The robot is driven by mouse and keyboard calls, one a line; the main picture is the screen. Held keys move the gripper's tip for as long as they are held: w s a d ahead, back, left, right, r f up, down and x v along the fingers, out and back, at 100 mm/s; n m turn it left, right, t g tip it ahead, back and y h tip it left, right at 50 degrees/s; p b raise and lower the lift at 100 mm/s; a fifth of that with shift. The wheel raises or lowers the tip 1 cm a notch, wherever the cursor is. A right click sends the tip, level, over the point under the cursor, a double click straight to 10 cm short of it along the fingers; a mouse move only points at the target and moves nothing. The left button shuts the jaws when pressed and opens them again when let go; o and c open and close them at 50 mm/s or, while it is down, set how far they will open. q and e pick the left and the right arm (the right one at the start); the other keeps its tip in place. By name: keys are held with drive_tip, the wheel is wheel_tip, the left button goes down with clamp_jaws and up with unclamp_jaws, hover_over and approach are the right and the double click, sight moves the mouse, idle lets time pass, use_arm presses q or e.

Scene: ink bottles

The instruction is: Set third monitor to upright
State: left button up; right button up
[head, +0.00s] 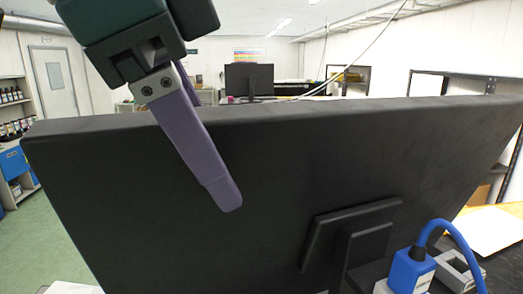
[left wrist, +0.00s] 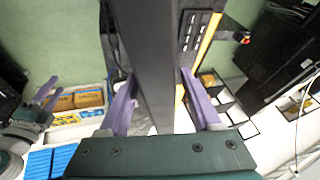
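A large black monitor (head: 270,170) fills the head view, seen from behind, with its stand mount at lower right. Its panel leans. In the left wrist view the monitor (left wrist: 150,60) shows edge-on as a dark band. My left gripper (left wrist: 157,75) straddles this edge, one purple finger on each side, with gaps visible near the finger bases.
A blue cable plug (head: 410,270) is by the stand at lower right. Another monitor (head: 249,80) stands far back. Shelves with bottles (head: 12,95) are at left. The left wrist view shows boxes and trays (left wrist: 90,98) below. Green floor is open at left.

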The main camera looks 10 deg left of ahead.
use_arm(q)
clamp_jaws()
idle(0.3)
idle(0.9)
